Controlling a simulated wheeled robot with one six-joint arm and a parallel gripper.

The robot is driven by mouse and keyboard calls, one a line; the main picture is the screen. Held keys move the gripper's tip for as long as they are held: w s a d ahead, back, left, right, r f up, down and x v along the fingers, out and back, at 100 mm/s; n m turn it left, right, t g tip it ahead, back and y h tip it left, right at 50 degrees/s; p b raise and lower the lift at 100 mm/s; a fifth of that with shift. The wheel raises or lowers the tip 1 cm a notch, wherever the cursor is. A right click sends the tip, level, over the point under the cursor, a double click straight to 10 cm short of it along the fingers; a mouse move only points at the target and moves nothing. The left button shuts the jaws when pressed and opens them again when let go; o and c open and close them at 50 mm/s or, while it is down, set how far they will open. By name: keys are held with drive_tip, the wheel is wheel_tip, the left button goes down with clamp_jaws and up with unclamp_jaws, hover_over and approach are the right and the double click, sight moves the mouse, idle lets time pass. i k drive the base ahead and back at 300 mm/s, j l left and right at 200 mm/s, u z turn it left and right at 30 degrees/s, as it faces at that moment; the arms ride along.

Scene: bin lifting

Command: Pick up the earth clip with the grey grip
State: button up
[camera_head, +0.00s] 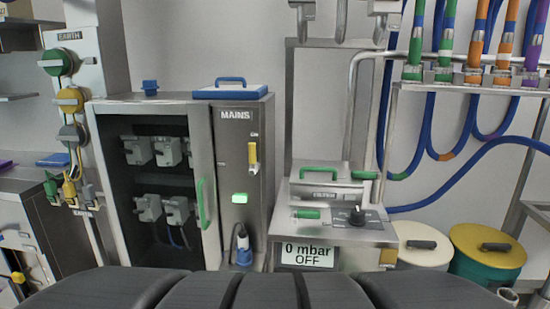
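Three earth clips hang side by side on a bracket (84,212) marked EARTH at the left. The clip with the grey grip (88,192) is the rightmost of them. The clip with the yellow grip (69,190) is in the middle, and the clip with the green grip (51,187) is on the left. The clips are small here, so their jaws are hard to make out. My gripper does not show in this view.
Green (56,62), yellow (70,100) and grey (71,135) reels are mounted above the clips. A steel MAINS cabinet (237,175) with its front open stands to the right. A counter (18,184) stands at the far left. Lidded bins (485,252) stand at the lower right.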

sight(88, 190)
drive_tip(key=j, duration=0.25)
drive_tip(key=u, duration=1.35)
drive_tip(key=i+l, duration=0.05)
